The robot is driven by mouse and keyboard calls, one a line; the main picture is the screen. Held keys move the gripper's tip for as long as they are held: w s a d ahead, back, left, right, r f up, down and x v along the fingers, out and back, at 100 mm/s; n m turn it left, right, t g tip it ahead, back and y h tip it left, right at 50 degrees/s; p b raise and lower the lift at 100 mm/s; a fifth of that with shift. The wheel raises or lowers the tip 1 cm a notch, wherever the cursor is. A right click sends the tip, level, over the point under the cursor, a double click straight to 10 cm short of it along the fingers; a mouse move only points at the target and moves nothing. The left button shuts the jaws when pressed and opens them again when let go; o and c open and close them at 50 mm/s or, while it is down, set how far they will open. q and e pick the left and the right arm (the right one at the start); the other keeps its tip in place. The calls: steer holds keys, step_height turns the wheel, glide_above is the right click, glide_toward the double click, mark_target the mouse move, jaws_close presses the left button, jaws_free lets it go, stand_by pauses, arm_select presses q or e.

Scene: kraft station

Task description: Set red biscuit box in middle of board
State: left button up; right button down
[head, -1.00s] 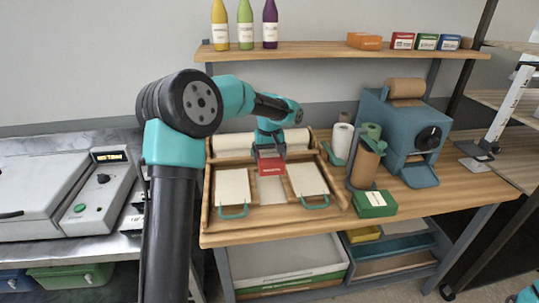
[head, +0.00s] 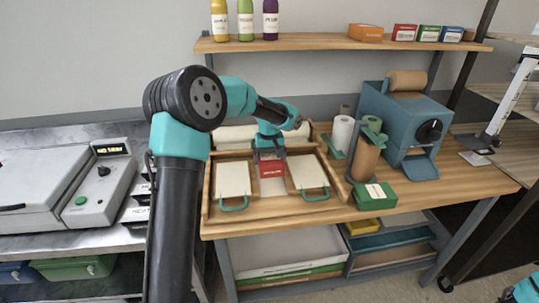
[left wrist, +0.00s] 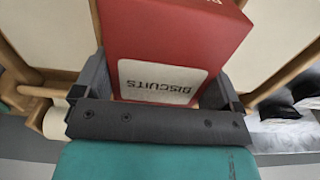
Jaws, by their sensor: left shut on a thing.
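The red biscuit box (head: 270,171) is in my left gripper (head: 269,156), which is shut on it. In the left wrist view the box (left wrist: 175,35) sits between the two dark fingers, its white BISCUITS label towards the palm. In the head view the box is over the middle white strip of the wooden board (head: 207,190), between two white panels with teal handles. I cannot tell whether its underside touches the board. My right gripper is not in view.
A green box (head: 374,195) stands right of the board, with a brown roll (head: 365,160) behind it. A blue-grey machine (head: 410,125) is further right. Bottles and small boxes line the shelf (head: 330,41) above. A metal bench with a grey appliance (head: 100,190) is at left.

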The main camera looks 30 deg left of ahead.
arm_select(q)
steer(key=shift+f, duration=2.45)
steer(key=o, duration=0.8)
steer(key=shift+c, duration=0.2)
step_height(320, 180, up, 18)
steer(key=shift+f, duration=0.25)
steer(key=shift+d+f, duration=0.1)
